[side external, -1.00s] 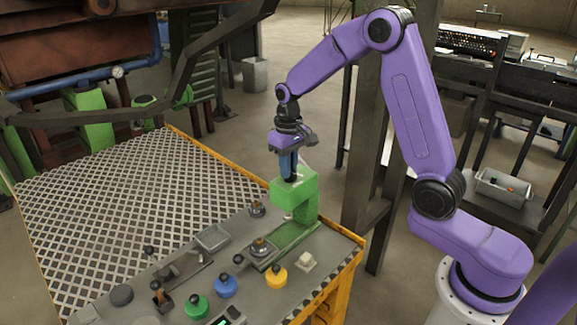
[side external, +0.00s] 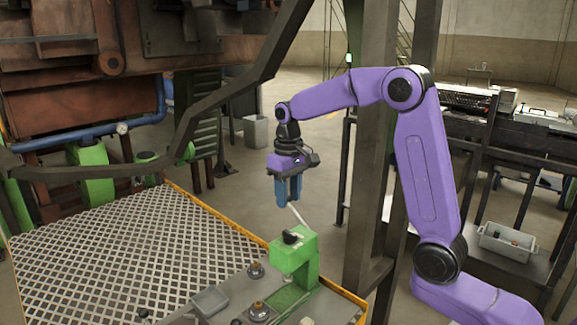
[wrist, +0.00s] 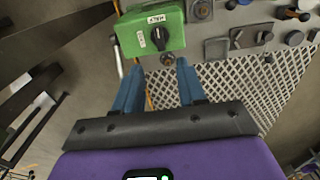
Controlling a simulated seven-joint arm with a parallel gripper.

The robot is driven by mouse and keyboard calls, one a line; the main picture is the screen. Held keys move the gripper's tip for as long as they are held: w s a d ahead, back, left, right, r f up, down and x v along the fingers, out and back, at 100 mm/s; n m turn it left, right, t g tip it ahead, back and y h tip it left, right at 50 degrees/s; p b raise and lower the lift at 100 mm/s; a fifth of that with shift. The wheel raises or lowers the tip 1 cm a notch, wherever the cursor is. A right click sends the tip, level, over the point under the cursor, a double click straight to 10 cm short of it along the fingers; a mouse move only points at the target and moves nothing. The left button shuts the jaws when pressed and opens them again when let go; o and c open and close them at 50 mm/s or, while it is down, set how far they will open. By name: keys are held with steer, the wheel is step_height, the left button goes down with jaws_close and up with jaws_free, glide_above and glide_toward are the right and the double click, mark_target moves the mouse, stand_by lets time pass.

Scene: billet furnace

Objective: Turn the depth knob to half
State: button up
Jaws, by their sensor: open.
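A black knob (side external: 291,237) sits on top of a green housing (side external: 293,262) at the table's right end. In the wrist view the knob (wrist: 159,38) is on the green face (wrist: 178,35), with a small white label beyond it and another to its left. The lettering is too small to read surely, and I cannot tell which mark the knob points at. My gripper (side external: 289,203) is above the knob, pointing down, with its blue fingers apart and empty. In the wrist view the open fingertips (wrist: 158,66) are clear of the knob.
A thin pale handle (side external: 297,214) rises beside the housing, close to my fingers. A perforated plate (side external: 130,255) covers much of the table. A grey tray (side external: 210,302) and several small knobs lie near the housing. A dark post (side external: 375,150) stands behind.

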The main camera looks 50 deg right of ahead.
step_height(320, 180, up, 8)
steer(key=shift+f, duration=0.15)
stand_by(0.6)
steer(key=s+a+f+n, duration=0.3)
steer(key=s+a, duration=0.2)
steer(key=s, duration=0.2)
steer(key=s+a+f+n, duration=0.2)
steer(key=s+a+n, duration=0.2)
steer(key=s, duration=0.4)
steer(key=s+d+f+n, duration=0.1)
steer(key=s+f+n, duration=0.2)
steer(key=s, duration=0.6)
steer(key=s+d+f+n, duration=0.2)
steer(key=s+f, duration=0.2)
steer(key=s, duration=0.5)
steer(key=shift+n, duration=0.4)
